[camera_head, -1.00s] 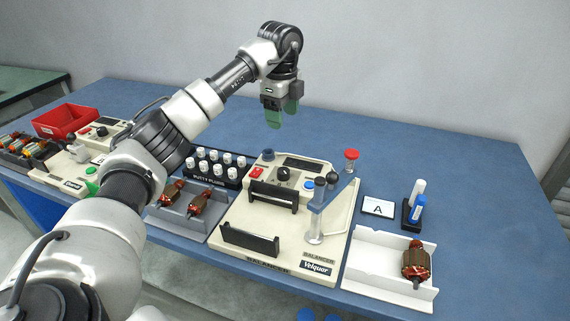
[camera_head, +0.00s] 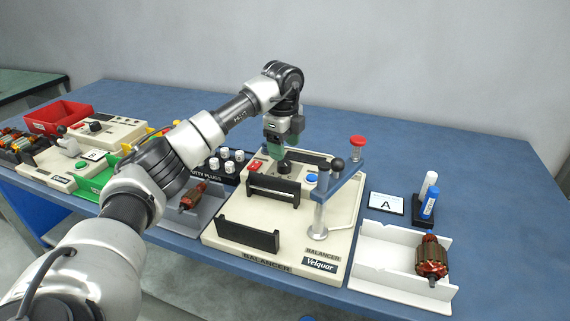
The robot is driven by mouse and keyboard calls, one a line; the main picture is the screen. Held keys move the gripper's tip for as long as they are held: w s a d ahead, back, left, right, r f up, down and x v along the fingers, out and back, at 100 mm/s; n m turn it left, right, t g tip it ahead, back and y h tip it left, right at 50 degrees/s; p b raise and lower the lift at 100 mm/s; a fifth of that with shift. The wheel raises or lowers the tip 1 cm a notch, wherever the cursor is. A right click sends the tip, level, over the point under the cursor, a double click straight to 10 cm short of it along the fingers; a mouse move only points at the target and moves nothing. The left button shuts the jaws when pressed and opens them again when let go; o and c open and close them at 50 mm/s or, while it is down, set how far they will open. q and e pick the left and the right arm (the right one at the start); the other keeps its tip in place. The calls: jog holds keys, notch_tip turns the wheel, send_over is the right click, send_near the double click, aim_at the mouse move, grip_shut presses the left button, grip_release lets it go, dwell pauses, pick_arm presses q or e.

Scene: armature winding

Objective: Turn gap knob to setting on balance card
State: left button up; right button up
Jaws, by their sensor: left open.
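The balancer (camera_head: 337,238) is a cream machine on the blue table. Its black gap knob (camera_head: 285,167) sits on the rear panel between a red switch (camera_head: 256,165) and a blue button (camera_head: 311,178). The balance card (camera_head: 386,203) stands right of the balancer and reads "A". My left gripper (camera_head: 283,150) points down with green fingertips just above the knob. It is open, and its fingers partly cover the panel behind the knob. I cannot tell whether they touch the knob. My right gripper is not in view.
A blue arm with a red knob (camera_head: 357,142) rises at the balancer's right. A white tray (camera_head: 375,270) holds an armature (camera_head: 431,258). Blue and white tubes (camera_head: 429,203) stand behind it. Putty plugs (camera_head: 226,160) and another machine (camera_head: 62,170) are at left.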

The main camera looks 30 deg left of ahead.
aim_at(285, 163)
pick_arm(q)
notch_tip(285, 163, down, 4)
jog(key=shift+w+f, duration=0.1)
jog(key=shift+f, duration=0.7)
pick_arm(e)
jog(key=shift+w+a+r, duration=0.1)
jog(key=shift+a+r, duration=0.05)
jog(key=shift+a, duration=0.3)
pick_arm(q)
jog(key=c, duration=0.9)
jog(key=shift+c, duration=0.2)
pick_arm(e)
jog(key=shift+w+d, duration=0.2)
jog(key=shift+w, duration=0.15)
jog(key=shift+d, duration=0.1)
